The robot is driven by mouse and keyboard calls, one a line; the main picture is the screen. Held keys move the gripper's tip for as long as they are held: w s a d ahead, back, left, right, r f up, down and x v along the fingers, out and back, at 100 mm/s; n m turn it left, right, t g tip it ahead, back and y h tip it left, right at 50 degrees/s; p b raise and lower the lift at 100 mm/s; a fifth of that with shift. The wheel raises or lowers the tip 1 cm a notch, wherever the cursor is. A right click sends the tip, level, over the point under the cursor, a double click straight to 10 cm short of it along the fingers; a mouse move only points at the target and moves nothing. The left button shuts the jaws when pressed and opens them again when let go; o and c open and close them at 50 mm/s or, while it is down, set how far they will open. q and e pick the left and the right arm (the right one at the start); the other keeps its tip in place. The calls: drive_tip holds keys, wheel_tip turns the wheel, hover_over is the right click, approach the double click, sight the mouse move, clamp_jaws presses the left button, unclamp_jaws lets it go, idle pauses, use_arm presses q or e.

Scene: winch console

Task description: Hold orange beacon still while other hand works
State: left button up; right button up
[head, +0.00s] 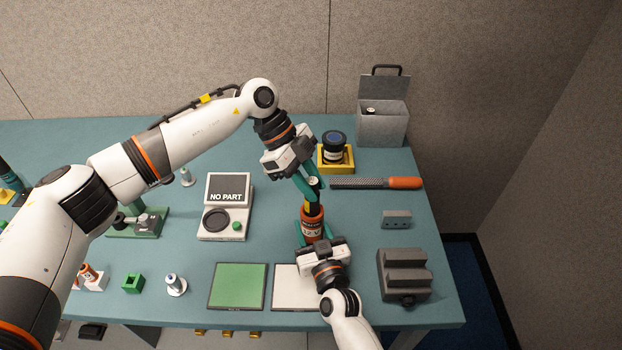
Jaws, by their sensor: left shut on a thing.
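The orange beacon (312,229) stands upright right of the table's middle, with a dark label reading "12 V" on its body. A black and yellow piece (313,208) rises from its top. My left gripper (313,187), with teal fingers, comes down from above and is shut on the upper end of this piece, where a pale tip shows. My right gripper (321,243) reaches in from the front, close against the beacon's lower part.
A console reading "NO PART" (228,189) stands left of the beacon. Green (238,286) and white (289,284) pads lie in front. An orange-handled file (403,183), a yellow tray (348,167), a grey bin (382,128) and a dark stepped block (403,275) are to the right.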

use_arm(q)
drive_tip(key=shift+f, duration=2.6)
drive_tip(key=o, duration=1.1)
drive_tip(key=shift+f, duration=0.1)
drive_tip(key=v, duration=1.2)
use_arm(e)
drive_tip(key=o, duration=1.2)
